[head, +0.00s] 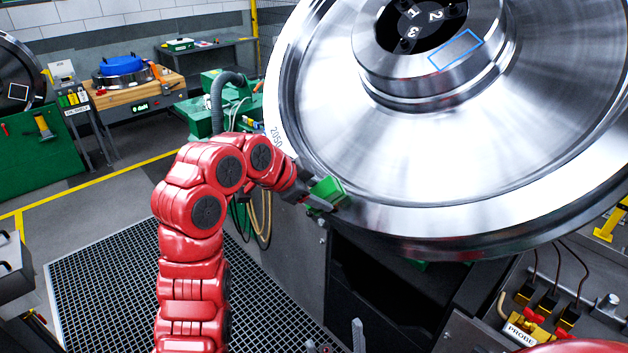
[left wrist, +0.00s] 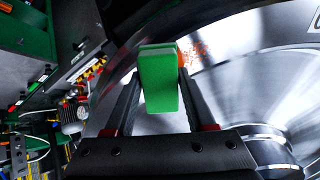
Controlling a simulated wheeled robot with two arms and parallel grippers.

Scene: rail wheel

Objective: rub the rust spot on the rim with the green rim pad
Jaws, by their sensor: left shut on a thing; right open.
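The big steel wheel (head: 430,150) fills the upper right of the head view. My left gripper (head: 322,197) is shut on the green rim pad (head: 328,188) at the lower left of the rim. In the left wrist view the pad (left wrist: 160,80) sits between both fingers. The orange-brown rust spot (left wrist: 196,54) shows just beside the pad's far end, and the pad may hide part of it. I cannot see the spot in the head view. I cannot tell whether the pad touches the rim. My right gripper (head: 335,343) is open at the bottom edge, only its fingertips showing.
A probe panel (head: 545,315) with cables and red knobs is at the lower right. A floor grating (head: 115,285) lies at left. A workbench (head: 140,95) with a blue item and green machinery (head: 205,100) stand behind. Dark open space lies below the wheel.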

